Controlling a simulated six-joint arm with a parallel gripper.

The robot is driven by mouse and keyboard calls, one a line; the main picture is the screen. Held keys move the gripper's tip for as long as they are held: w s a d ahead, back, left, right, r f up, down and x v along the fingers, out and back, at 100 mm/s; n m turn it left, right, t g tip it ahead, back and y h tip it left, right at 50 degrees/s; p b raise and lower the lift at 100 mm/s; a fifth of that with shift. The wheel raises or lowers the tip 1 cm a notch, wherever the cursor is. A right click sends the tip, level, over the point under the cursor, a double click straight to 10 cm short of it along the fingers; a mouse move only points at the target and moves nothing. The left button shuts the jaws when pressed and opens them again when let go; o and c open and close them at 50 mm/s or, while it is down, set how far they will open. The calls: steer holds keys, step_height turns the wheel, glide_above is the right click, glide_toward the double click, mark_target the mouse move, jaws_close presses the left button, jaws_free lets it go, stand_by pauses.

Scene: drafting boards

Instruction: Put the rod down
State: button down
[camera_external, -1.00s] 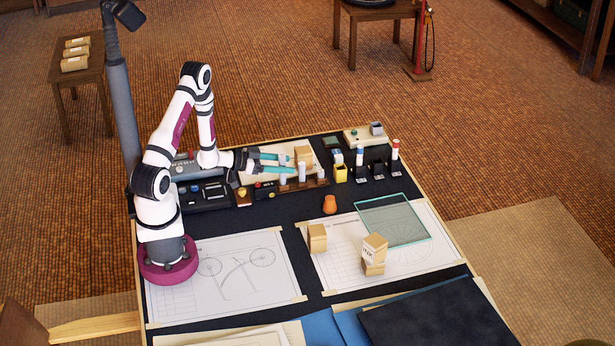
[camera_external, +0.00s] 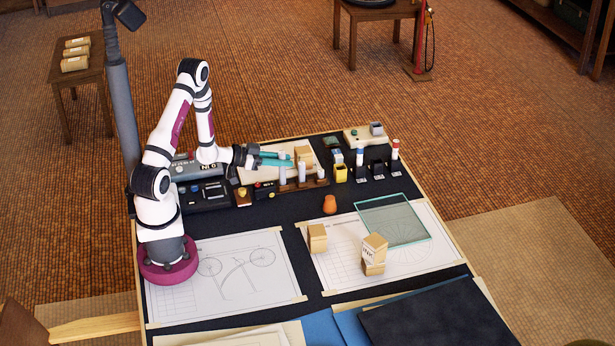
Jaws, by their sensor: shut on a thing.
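My gripper (camera_external: 284,159), with teal fingers, points right above the back part of the board table. Its fingers are close together, shut on a rod, which is hard to tell apart from the pale rods by the fingertips. A small dark wooden rack (camera_external: 302,184) is just below and in front of the fingers. Pale upright rods show at it: a left rod (camera_external: 283,175), a middle rod (camera_external: 302,171) and a right rod (camera_external: 320,171). I cannot tell whether the held rod touches the rack.
A wooden block (camera_external: 303,154) stands right behind the fingertips. A yellow cup (camera_external: 341,173) and dark stands with markers (camera_external: 395,155) are to the right. An orange object (camera_external: 330,204) stands in front. Two drawings, wooden blocks (camera_external: 317,238) and a glass sheet (camera_external: 393,220) lie nearer.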

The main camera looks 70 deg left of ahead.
step_height(320, 180, up, 8)
steer(key=shift+r, duration=0.15)
steer(key=shift+w+r, duration=0.1)
steer(key=shift+r, duration=0.05)
steer(key=w+d+r, duration=0.1)
steer(key=w+d, duration=0.9)
steer(key=w, duration=0.3)
steer(key=w+d, duration=0.3)
steer(key=d, duration=0.7)
steer(key=w+d, duration=0.3)
steer(key=d, duration=0.7)
steer(key=shift+w+a+f, duration=0.8)
steer(key=shift+a+f, duration=0.9)
steer(key=shift+f, duration=0.15)
steer(key=shift+w+a+f, duration=0.85)
steer(key=shift+a+f, duration=0.85)
steer(key=shift+f, duration=0.15)
steer(key=shift+w+a+f, duration=0.8)
steer(key=shift+a+f, duration=0.9)
steer(key=shift+f, duration=0.15)
